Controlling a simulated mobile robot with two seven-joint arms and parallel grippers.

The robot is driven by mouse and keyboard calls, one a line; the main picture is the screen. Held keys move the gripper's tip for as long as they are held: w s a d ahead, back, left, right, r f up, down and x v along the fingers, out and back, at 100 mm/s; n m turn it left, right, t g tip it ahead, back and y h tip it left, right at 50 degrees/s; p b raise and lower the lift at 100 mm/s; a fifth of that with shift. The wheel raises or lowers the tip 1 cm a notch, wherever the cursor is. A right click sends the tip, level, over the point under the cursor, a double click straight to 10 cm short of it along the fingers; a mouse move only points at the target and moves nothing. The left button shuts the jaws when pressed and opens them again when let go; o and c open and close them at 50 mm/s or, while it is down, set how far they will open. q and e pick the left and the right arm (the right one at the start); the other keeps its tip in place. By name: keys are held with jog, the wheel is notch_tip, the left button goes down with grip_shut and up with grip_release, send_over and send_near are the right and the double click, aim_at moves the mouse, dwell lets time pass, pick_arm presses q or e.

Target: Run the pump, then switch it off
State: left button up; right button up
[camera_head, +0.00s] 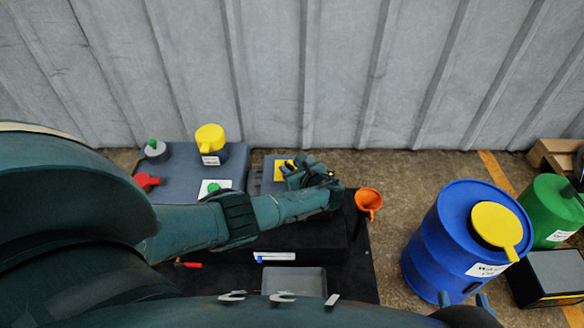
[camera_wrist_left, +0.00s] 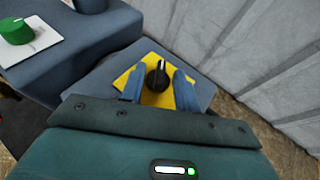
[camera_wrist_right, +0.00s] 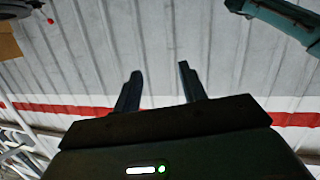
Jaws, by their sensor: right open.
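In the left wrist view a black knob (camera_wrist_left: 158,78) with a pale pointer line sits on a yellow plate (camera_wrist_left: 152,60) on a grey-blue box. My left gripper (camera_wrist_left: 160,84) has one finger on each side of the knob, and the knob fills the gap. In the head view my left gripper (camera_head: 328,178) reaches over this box and hides the knob; part of the yellow plate (camera_head: 281,165) shows. My right gripper (camera_head: 464,300) is at the bottom right, in front of the blue drum. The right wrist view shows it (camera_wrist_right: 160,82) open and empty, facing the wall.
A green knob (camera_head: 213,188) on a white plate, a yellow-topped part (camera_head: 210,138) and a red handle (camera_head: 147,180) are left of my left gripper. An orange funnel (camera_head: 369,200), blue drum (camera_head: 440,245) and green drum (camera_head: 552,205) stand to the right. A corrugated wall (camera_head: 330,70) closes the back.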

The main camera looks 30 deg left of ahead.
pick_arm(q)
jog(key=shift+d, duration=0.1)
jog(key=p+v, duration=0.1)
jog(key=v, duration=0.1)
jog(key=p+v, duration=0.2)
jog(key=v, duration=0.1)
jog(key=shift+r, duration=0.25)
jog(key=p+v, duration=0.3)
jog(key=v, duration=0.5)
jog(key=shift+f, duration=0.2)
pick_arm(e)
jog(key=shift+s+d+r+m+g+h, duration=0.2)
jog(key=shift+s+d+r+m, duration=0.15)
jog(key=shift+r, duration=0.3)
jog(key=shift+s+d+r+m+g+h, duration=0.2)
jog(key=shift+d+r+m, duration=0.1)
jog(key=shift+r, duration=0.35)
jog(key=shift+s+d+r+m+g+h, duration=0.1)
jog(key=shift+s+d+r+m+g, duration=0.2)
jog(key=shift+r, duration=0.35)
pick_arm(q)
jog(key=shift+d, duration=0.1)
